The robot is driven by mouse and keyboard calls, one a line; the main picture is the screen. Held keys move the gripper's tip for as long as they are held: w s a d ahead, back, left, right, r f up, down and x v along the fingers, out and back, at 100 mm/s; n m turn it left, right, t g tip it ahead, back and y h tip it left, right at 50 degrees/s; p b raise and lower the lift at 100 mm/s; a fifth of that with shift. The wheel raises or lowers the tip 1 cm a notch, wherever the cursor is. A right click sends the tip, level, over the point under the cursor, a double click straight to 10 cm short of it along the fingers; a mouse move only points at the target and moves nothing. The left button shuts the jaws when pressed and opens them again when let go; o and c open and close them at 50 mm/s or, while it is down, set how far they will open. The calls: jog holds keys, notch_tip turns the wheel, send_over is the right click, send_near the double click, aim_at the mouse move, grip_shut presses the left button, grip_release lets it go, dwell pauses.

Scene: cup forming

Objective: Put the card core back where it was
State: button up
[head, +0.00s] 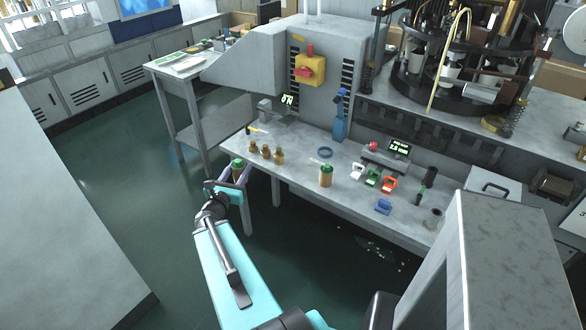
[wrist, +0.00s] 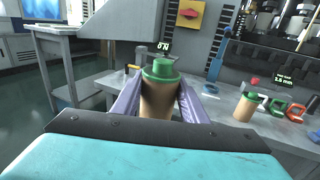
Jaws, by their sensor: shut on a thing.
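My gripper (head: 236,181) is shut on a brown card core (wrist: 158,98) with a green top. The core is upright between the two purple fingers in the wrist view. In the head view its green top (head: 239,163) shows at the left front corner of the bench; the fingers hide its lower part. I cannot tell whether its base touches anything. A second, similar brown core with a green top (head: 326,174) stands upright on the bench to the right; it also shows in the wrist view (wrist: 246,106).
Several small brass-coloured pieces (head: 266,153) stand on the bench (head: 300,178) just right of my gripper. A grey machine housing with a red switch (head: 309,70) rises behind.

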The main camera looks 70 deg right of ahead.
jog(key=s+d+f+m+g, duration=0.1)
jog(key=s+d, duration=0.3)
jog(key=s, duration=0.4)
jog(key=s+d+f+g, duration=0.1)
jog(key=s+d+f, duration=0.1)
jog(key=s+d, duration=0.2)
jog(key=s, duration=0.3)
jog(key=shift+s+f+m+g, duration=0.3)
jog(key=shift+s+m+g, duration=0.1)
jog(key=shift+w+d+f+b, duration=0.25)
jog(key=shift+w+d+b, duration=0.6)
jog(key=shift+d, duration=1.6)
jog(key=shift+w+d+f+b, duration=0.25)
jog(key=shift+d+b, duration=1.05)
jog(key=shift+d, duration=1.1)
jog(key=shift+w+d+f+b, duration=0.2)
jog(key=shift+w+d+b, duration=0.65)
jog(key=shift+d, duration=1.6)
jog(key=shift+s, duration=0.2)
jog(key=shift+w+d, duration=0.1)
jog(key=shift+d, duration=0.3)
jog(key=shift+f+p, duration=0.3)
jog(key=shift+f, duration=1.5)
